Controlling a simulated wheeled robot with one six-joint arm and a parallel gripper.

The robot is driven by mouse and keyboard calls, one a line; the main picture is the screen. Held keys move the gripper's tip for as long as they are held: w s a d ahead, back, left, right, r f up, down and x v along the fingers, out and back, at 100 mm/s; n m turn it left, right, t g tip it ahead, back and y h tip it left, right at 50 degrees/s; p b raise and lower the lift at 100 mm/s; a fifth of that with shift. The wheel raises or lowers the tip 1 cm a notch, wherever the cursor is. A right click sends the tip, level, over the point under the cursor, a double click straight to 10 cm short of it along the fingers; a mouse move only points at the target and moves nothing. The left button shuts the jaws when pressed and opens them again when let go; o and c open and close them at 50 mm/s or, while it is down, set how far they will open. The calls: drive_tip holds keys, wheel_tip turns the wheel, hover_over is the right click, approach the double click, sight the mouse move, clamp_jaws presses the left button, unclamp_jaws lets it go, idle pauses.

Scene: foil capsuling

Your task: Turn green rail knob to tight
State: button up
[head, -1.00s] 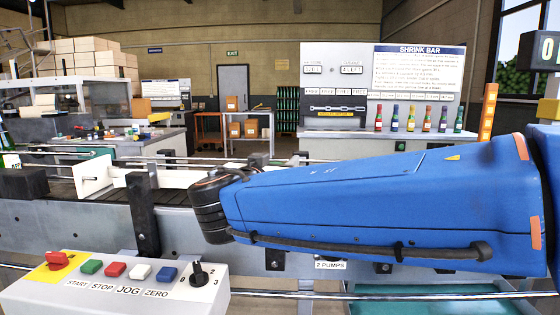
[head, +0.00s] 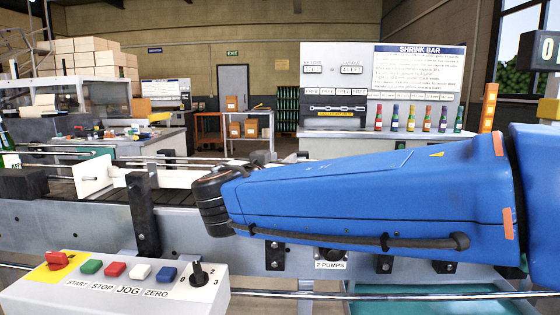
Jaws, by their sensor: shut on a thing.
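I cannot make out a green rail knob in the head view. The guide rails (head: 150,157) of the conveyor run across the left, behind a white plate (head: 93,177) and a black bracket post (head: 142,215). My blue arm lies across the right half and covers much of the conveyor behind it. Its dark ribbed wrist end is over the near side of the conveyor. My gripper's fingers do not show; they are hidden behind the wrist and arm, along with whatever they touch.
A control box (head: 115,285) with coloured buttons and a black dial (head: 198,275) stands at the front left. A steel bar (head: 400,294) crosses the front. Several coloured bottles (head: 410,122) stand on the back counter under the SHRINK BAR board (head: 418,70).

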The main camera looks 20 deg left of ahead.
drive_tip(key=shift+h, duration=0.3)
drive_tip(key=shift+s+d+m+g+h, duration=0.2)
drive_tip(key=shift+d+m+g+h, duration=0.25)
drive_tip(key=shift+m+g+h, duration=0.9)
drive_tip(key=shift+s+d+m+g+h, duration=0.2)
drive_tip(key=shift+d+m+g+h, duration=0.25)
drive_tip(key=shift+m+h, duration=1.7)
drive_tip(key=shift+s+d+m+g+h, duration=0.3)
drive_tip(key=shift+m+g+h, duration=0.65)
drive_tip(key=shift+h, duration=1.55)
drive_tip(key=shift+d, duration=0.15)
drive_tip(key=o, duration=1)
drive_tip(key=shift+o, duration=0.2)
